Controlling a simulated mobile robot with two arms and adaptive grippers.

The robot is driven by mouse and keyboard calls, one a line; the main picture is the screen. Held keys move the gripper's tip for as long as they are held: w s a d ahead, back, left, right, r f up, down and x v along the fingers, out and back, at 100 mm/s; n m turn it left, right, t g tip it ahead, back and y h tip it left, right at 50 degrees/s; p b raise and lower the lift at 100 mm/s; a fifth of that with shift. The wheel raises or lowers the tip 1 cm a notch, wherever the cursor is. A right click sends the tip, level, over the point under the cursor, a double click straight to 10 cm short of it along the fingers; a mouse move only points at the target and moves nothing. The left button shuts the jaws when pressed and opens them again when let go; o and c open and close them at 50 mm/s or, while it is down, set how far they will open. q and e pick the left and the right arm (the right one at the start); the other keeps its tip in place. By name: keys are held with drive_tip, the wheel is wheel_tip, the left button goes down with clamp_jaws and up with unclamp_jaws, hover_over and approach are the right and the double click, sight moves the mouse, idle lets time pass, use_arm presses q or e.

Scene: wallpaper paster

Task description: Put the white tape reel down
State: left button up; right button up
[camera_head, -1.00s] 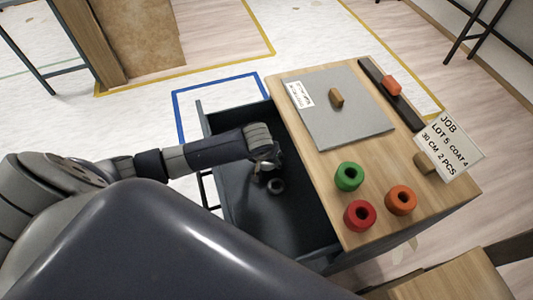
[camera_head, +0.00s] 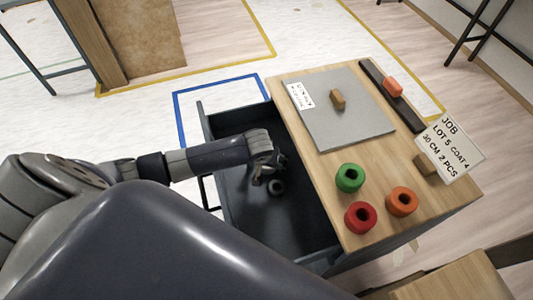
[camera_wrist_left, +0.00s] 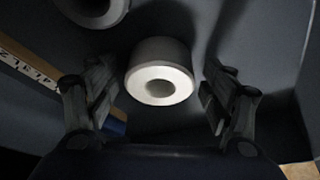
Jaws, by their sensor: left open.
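The white tape reel (camera_wrist_left: 160,75) lies in the wrist view between the two spread fingers of my left gripper (camera_wrist_left: 160,92), with a gap visible on both sides. Its round hole faces the camera. In the head view my left gripper (camera_head: 267,172) reaches down into the open dark drawer (camera_head: 280,232). A shaded reel (camera_head: 276,187) shows beside the fingers there; I cannot tell whether it is the white one. A second, greyer reel (camera_wrist_left: 95,8) is partly cut off at the top left of the wrist view. My right gripper is out of view.
The wooden worktop (camera_head: 322,190) beside the drawer holds a green reel (camera_head: 349,178), a red reel (camera_head: 360,217) and an orange reel (camera_head: 402,201). A grey sheet (camera_head: 352,122) with a wooden block lies behind them. The drawer's near part is clear.

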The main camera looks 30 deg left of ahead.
use_arm(q)
drive_tip(key=p+v, duration=0.1)
drive_tip(key=v, duration=1.1)
drive_tip(key=shift+p, duration=0.3)
drive_tip(key=shift+r, duration=0.15)
